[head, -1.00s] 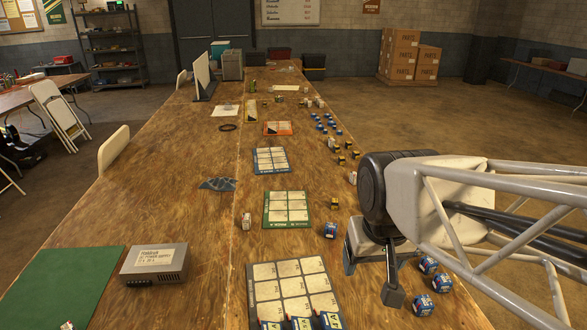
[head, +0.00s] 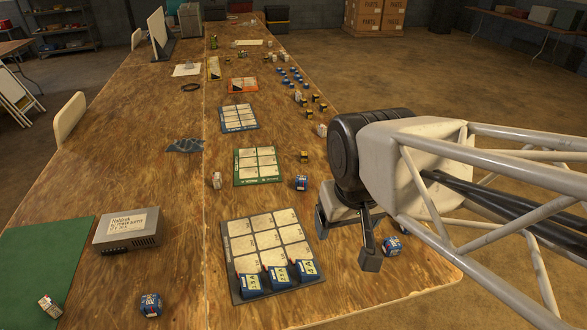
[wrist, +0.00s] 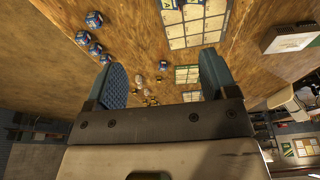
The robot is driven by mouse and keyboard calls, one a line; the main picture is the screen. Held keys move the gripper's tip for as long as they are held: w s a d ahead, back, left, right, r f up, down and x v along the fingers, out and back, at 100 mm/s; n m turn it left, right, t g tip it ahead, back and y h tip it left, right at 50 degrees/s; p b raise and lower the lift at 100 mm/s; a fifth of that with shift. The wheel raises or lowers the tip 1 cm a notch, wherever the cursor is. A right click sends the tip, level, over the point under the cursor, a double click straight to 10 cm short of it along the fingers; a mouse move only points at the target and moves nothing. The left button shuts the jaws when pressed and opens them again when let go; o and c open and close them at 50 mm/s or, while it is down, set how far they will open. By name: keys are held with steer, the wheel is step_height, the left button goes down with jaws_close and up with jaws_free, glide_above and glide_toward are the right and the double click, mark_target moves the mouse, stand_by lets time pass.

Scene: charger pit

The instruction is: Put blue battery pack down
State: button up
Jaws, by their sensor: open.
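My gripper (head: 346,240) is open and empty above the table, right of the near grey mat. In the wrist view nothing is between its blue-padded fingers (wrist: 164,80). Three blue battery packs (head: 279,276) stand in the front row of the grey mat (head: 236,236). Another blue pack (head: 392,246) stands on the table just right of my gripper; the wrist view shows several such packs (wrist: 82,38), partly hidden by my arm in the head view. One blue pack (head: 301,183) stands beside the green mat (head: 243,179). Another blue pack (head: 150,304) is at the front left.
A grey power supply (head: 127,230) and a green sheet (head: 35,260) lie at left. White packs (head: 216,181) and small yellow-black packs (head: 304,156) are scattered about. Blue (head: 232,126) and orange (head: 237,90) mats lie farther back. The left-middle table is mostly bare.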

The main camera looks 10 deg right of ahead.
steer(key=w+d+n, duration=0.1)
steer(key=w+n, duration=0.2)
steer(key=w, duration=1.1)
steer(key=n+g+h, duration=0.1)
steer(key=n+g, duration=0.2)
steer(key=n, duration=0.8)
glide_above(302, 178)
steer(key=f, duration=1.9)
steer(key=a+f, duration=0.1)
steer(key=f, duration=0.8)
steer(key=shift+s+f, duration=0.1)
steer(key=shift+f, duration=0.6)
steer(key=shift+d+f, duration=0.2)
steer(key=shift+f, duration=1.05)
steer(key=shift+f, duration=0.1)
